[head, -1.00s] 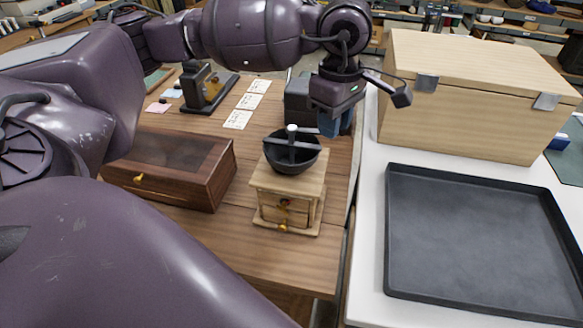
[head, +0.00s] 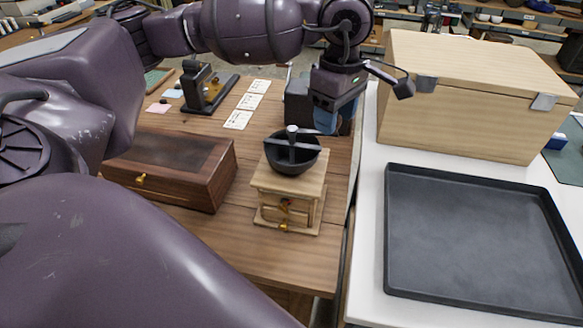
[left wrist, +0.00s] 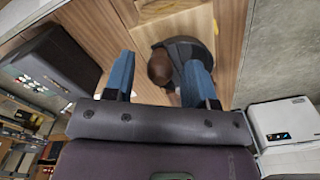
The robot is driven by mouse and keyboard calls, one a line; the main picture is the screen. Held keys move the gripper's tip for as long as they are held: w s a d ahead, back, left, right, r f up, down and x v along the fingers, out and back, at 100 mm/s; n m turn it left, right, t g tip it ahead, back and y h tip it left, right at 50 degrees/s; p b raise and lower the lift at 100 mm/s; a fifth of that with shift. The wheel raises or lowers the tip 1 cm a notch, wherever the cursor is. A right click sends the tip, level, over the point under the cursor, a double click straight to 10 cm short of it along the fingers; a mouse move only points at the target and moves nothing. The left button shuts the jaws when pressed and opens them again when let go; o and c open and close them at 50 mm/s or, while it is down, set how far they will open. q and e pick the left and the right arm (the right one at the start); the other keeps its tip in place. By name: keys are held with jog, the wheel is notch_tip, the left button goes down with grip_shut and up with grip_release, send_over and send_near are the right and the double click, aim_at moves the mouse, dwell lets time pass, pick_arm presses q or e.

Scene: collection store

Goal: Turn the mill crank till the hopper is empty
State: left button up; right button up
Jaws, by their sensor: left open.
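The wooden mill (head: 290,205) stands on the brown table, with a dark bowl-shaped hopper (head: 278,160) on top. A crank bar (head: 305,146) with a pale hub crosses the hopper; I cannot make out what is inside. My left gripper (head: 325,120) is open, just behind and right of the hopper, blue fingers pointing down. In the left wrist view my left gripper (left wrist: 160,62) has its fingers apart, with a round brown knob (left wrist: 158,70) showing between them, not visibly gripped. The hopper (left wrist: 185,48) and mill top (left wrist: 178,25) show beyond. My right gripper is out of view.
A glass-topped wooden case (head: 170,165) lies left of the mill. A dark grey box (head: 297,105) stands behind it. On the white table at right are a black tray (head: 480,240) and a large wooden chest (head: 470,110). Bare table lies in front of the mill.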

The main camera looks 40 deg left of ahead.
pick_arm(q)
jog(key=shift+r+p, duration=0.95)
jog(key=shift+r, duration=1.7)
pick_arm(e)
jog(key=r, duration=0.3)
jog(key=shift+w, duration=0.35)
